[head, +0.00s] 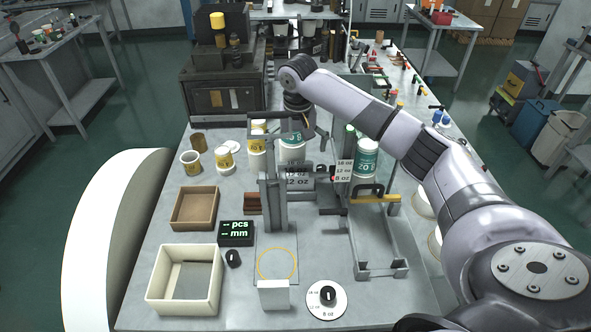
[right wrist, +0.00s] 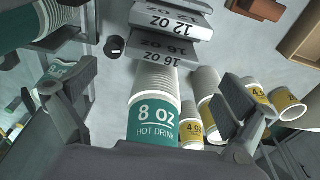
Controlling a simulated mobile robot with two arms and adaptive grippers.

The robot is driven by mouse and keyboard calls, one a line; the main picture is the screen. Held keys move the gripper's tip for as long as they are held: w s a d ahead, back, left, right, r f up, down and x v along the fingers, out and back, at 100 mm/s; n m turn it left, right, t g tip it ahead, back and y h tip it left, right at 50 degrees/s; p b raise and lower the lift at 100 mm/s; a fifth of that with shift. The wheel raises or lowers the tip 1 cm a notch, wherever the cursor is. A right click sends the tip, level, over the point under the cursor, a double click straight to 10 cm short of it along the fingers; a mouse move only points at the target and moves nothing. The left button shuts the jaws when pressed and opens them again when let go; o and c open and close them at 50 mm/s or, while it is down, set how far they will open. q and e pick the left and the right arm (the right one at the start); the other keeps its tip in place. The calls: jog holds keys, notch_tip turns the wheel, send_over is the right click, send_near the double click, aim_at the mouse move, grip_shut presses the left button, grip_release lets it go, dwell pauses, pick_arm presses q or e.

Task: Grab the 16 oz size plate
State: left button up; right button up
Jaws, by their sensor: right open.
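The size plates stand together in the middle of the table in the head view. The 16 oz plate (head: 296,174) is just behind the 12 oz plate (head: 297,183). In the right wrist view the labels are upside down: the 16 oz plate (right wrist: 163,50) is nearest the gripper, with the 12 oz plate (right wrist: 172,22) beyond it. My right gripper (head: 298,128) hangs behind the plates, above the cup stacks. Its fingers are spread wide in the wrist view (right wrist: 158,80), apart from the plates, with nothing clearly held. My left gripper is not in view.
A stack of 8 oz cups (right wrist: 153,115) shows between my fingers in the wrist view. Yellow-labelled 4 oz cups (right wrist: 191,130) stand beside it. A metal column (head: 273,205) rises by the plates.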

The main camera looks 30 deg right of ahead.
aim_at(296, 163)
jog(key=shift+f, duration=0.55)
jog(key=shift+w+f+p, duration=0.1)
jog(key=shift+f+p, duration=0.2)
jog(key=shift+p, duration=0.2)
jog(key=f+p, duration=0.1)
jog(key=f, duration=0.2)
jog(key=shift+w+f+p, duration=0.3)
jog(key=shift+w+p, duration=0.05)
jog(key=shift+w, duration=0.05)
jog(key=shift+d+f, duration=0.1)
jog(key=shift+f, duration=0.35)
jog(key=c, duration=1.2)
jog(key=shift+o, duration=0.2)
jog(key=shift+r, duration=0.15)
